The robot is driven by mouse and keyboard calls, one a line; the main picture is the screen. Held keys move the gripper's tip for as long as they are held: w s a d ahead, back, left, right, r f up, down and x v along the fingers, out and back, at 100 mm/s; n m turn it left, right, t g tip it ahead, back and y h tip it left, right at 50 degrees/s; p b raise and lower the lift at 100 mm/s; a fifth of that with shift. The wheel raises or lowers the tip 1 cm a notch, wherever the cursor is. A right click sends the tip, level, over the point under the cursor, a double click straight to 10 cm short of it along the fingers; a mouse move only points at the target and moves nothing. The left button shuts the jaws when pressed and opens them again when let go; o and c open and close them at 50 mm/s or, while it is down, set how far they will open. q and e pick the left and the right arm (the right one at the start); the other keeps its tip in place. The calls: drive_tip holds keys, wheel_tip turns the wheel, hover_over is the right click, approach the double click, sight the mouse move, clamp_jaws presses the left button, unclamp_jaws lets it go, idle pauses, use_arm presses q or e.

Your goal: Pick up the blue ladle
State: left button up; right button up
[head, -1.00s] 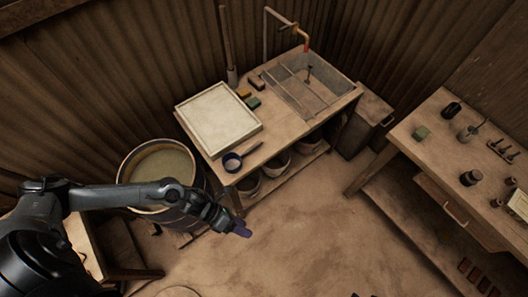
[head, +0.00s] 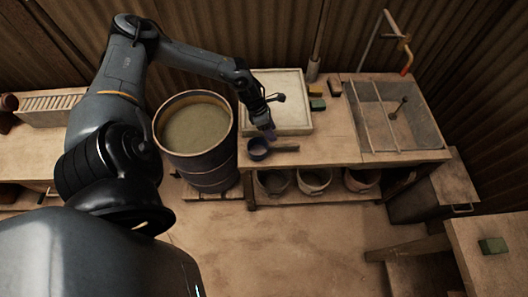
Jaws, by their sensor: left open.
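The blue ladle (head: 258,149) lies near the front left corner of the wooden bench, its dark blue cup to the left and its handle pointing right. My left gripper (head: 269,132) is open and empty, just above and behind the ladle's cup. It seems apart from the ladle, though the exact gap is hard to tell. My right gripper is not in the view.
A white tray (head: 304,103) lies behind the ladle, partly hidden by my gripper. A large barrel (head: 207,175) of murky liquid stands left of the bench. Small blocks (head: 317,104) and a sink (head: 417,130) are to the right. Pots stand on the shelf below.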

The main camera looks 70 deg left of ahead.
sight(280, 145)
use_arm(q)
drive_tip(key=shift+x, duration=5)
drive_tip(key=shift+d+r, duration=0.1)
drive_tip(key=shift+d, duration=0.05)
clamp_jaws()
